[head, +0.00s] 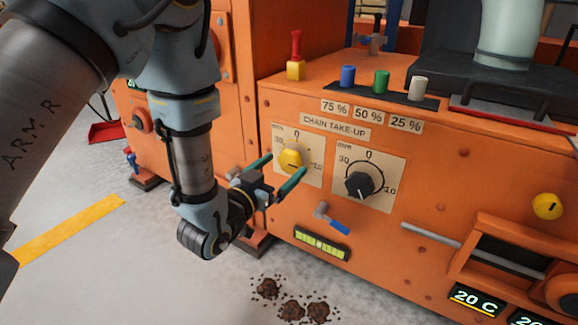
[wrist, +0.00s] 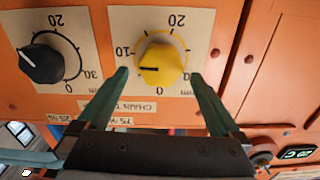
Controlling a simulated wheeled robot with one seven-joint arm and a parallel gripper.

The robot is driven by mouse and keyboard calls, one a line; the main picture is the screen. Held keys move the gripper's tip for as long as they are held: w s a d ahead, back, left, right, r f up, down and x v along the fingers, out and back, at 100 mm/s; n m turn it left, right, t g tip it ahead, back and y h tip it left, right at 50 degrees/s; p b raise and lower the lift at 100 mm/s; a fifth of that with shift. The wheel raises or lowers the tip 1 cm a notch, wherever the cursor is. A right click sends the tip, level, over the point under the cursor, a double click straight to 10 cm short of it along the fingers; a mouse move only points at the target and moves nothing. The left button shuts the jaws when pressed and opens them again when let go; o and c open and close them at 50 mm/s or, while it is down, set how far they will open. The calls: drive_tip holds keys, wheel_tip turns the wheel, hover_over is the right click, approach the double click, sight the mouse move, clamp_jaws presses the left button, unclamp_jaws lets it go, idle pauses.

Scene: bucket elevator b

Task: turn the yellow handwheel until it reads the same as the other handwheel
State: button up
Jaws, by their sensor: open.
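The yellow handwheel (head: 291,160) sits on the left "mm" dial under the "CHAIN TAKE-UP" label. In the upside-down wrist view, its dark pointer line on the yellow handwheel (wrist: 161,66) points left, close to 10, slightly on the 0 side. The other handwheel, black (head: 360,185), is on the right dial. In the wrist view, the white line on the black handwheel (wrist: 42,63) points up and left, seemingly between 10 and 20; its 10 is hidden. My gripper (head: 285,166) is open, its fingers either side of the yellow handwheel with visible gaps in the wrist view (wrist: 160,76).
A blue-handled lever (head: 333,220) and a yellow-green level gauge (head: 321,243) are below the dials. Blue, green and white pegs (head: 381,82) and a red-topped yellow post (head: 296,62) stand on the ledge. Another yellow knob (head: 547,206) and a grey bar (head: 431,236) lie right.

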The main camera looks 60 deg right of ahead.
sight(288, 162)
drive_tip(key=shift+d+b, duration=0.4)
drive_tip(key=shift+d, duration=1.55)
drive_tip(key=shift+c, duration=0.4)
drive_tip(key=c, duration=1.2)
